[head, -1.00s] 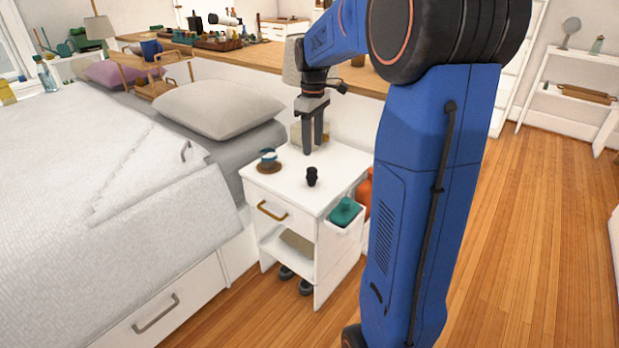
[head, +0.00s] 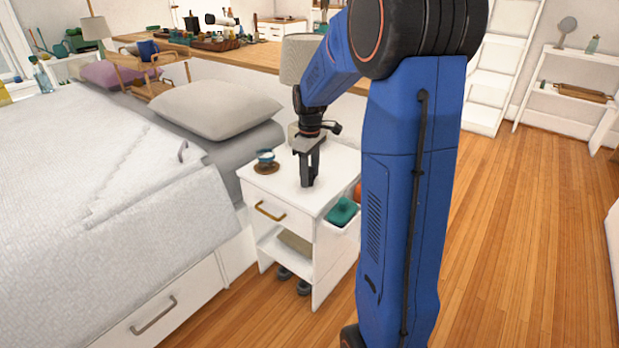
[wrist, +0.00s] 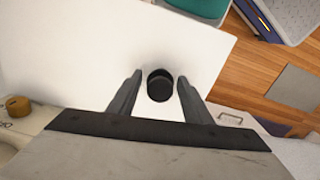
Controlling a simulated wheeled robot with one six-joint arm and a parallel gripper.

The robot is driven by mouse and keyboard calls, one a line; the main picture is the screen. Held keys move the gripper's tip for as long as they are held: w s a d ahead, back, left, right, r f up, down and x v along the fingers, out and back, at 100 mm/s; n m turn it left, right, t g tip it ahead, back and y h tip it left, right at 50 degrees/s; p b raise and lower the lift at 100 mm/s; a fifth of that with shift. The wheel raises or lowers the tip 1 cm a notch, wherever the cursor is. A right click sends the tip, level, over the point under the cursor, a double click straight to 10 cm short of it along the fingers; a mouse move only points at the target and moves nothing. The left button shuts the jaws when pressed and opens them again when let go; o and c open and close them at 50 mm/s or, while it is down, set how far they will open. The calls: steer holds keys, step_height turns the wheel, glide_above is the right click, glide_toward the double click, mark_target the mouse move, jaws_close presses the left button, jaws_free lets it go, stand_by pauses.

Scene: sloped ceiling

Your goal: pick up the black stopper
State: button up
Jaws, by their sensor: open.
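The black stopper (wrist: 160,86) stands on the white nightstand top (wrist: 90,50) in the wrist view. It sits between the two fingers of my gripper (wrist: 160,92), near their tips, with a gap on each side. In the head view my gripper (head: 309,183) points down over the nightstand (head: 333,180), and its fingers hide the stopper there. My gripper is open and empty. Whether the fingertips are level with the stopper I cannot tell.
A cup on a brown coaster (head: 266,168) is at the nightstand's back left. A white side bin with a teal item (head: 342,211) hangs at its right. A lamp (head: 301,60) stands behind. The bed (head: 110,190) is on the left.

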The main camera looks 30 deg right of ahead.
steer(key=shift+f, duration=0.2)
steer(key=c, duration=0.9)
steer(key=shift+r, duration=0.1)
